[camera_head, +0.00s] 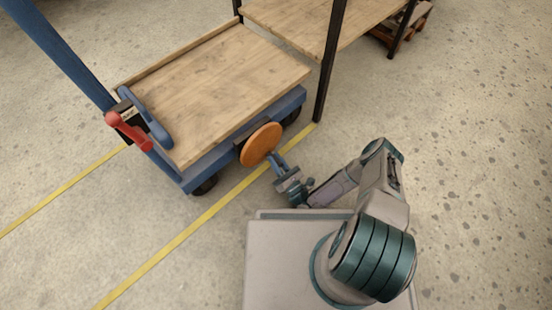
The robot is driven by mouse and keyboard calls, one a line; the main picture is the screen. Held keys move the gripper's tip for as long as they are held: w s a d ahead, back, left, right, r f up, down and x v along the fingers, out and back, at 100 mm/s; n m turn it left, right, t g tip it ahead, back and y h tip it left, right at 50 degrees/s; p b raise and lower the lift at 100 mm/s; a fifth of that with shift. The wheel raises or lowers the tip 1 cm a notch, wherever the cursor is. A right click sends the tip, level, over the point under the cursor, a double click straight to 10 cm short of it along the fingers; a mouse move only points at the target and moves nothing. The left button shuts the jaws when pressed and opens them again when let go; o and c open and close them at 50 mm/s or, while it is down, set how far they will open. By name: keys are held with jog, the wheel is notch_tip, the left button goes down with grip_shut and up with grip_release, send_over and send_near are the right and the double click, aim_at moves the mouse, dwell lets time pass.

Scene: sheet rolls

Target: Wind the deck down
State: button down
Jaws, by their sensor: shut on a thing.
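The wooden deck (215,85) lies on a blue wheeled cart (232,146). An orange round wheel (259,145) stands upright at the cart's near side, below the deck edge. My gripper (277,160) reaches in from the lower right and is shut at the right edge of the orange wheel. The exact spot it holds is too small to make out.
A red-handled lever (128,131) and a blue bent bar (148,116) are at the cart's left end. A shelf (310,25) with a dark post (329,65) stands behind to the right. Yellow lines (180,237) mark the floor. Right floor is open.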

jog(key=shift+s+a+r+m+h, duration=0.1)
jog(key=shift+s+a+m+h, duration=0.1)
jog(key=shift+m, duration=0.3)
jog(key=shift+s+a+m+h, duration=0.1)
jog(key=shift+a+m, duration=0.1)
jog(key=shift+m, duration=0.3)
jog(key=shift+w, duration=0.1)
jog(key=c, duration=1.3)
grip_release()
jog(key=shift+c, duration=0.2)
jog(key=shift+o, duration=0.2)
